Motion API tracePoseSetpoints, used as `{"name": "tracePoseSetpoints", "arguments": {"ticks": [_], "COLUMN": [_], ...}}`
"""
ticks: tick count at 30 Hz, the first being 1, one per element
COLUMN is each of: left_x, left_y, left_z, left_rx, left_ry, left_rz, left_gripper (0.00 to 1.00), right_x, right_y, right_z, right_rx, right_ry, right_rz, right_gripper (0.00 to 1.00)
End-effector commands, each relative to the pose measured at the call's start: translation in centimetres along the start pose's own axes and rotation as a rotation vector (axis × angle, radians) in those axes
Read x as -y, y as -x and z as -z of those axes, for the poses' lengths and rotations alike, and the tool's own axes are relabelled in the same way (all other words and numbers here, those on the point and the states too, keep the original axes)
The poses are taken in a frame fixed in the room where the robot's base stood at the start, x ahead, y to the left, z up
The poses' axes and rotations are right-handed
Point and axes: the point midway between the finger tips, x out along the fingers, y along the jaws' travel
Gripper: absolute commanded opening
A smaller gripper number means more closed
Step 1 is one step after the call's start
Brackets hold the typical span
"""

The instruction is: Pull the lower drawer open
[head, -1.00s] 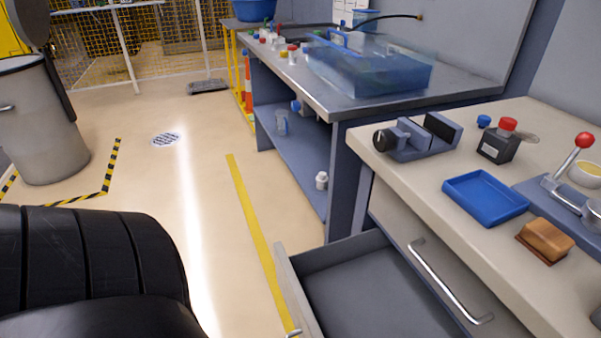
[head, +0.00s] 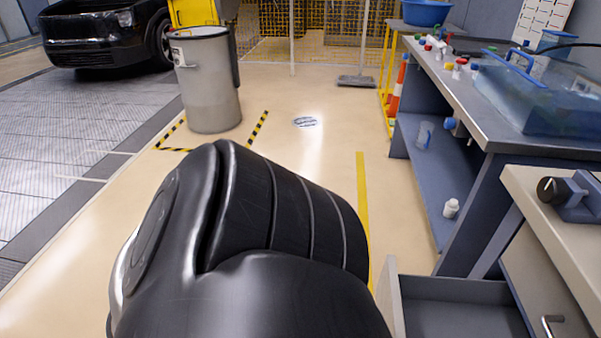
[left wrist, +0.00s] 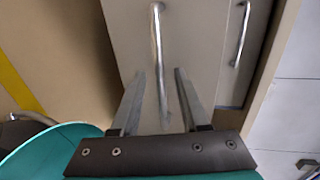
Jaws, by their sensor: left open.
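The lower drawer (head: 393,305) stands pulled out below the bench top in the head view, its grey inside empty where visible. The upper drawer above it is shut; part of its handle (head: 550,322) shows at the lower right. In the left wrist view my left gripper (left wrist: 160,73) is open. The lower drawer's metal bar handle (left wrist: 156,40) runs lengthwise between and beyond its two fingers, which are apart from each other. I cannot tell whether they touch it. The upper drawer's handle (left wrist: 240,45) is to the right. My right gripper is in neither view.
A grey bin (head: 208,85) stands on the floor at the upper left, near black-yellow tape. A metal bench (head: 545,140) with a blue tank (head: 545,100) is at the right. The beige bench top (head: 560,225) is at the right edge. Floor between is clear.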

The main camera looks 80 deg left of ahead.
Motion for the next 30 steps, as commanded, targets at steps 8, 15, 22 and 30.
{"name": "tracePoseSetpoints", "arguments": {"ticks": [8,15,22,30], "left_x": [0.0,0.0,0.0,0.0], "left_y": [7.0,11.2,12.6,12.6], "left_z": [0.0,0.0,0.0,0.0], "left_rx": [0.001,0.0,0.0,0.0], "left_ry": [0.001,0.0,0.0,0.0], "left_rz": [-0.006,-0.003,0.0,0.0], "left_gripper": [0.45,0.45,0.45,0.45], "right_x": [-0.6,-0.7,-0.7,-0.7], "right_y": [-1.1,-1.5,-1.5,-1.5], "right_z": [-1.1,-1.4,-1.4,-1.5], "right_rx": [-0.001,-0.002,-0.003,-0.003], "right_ry": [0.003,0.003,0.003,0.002], "right_rz": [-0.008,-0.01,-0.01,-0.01], "right_gripper": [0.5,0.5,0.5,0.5]}}
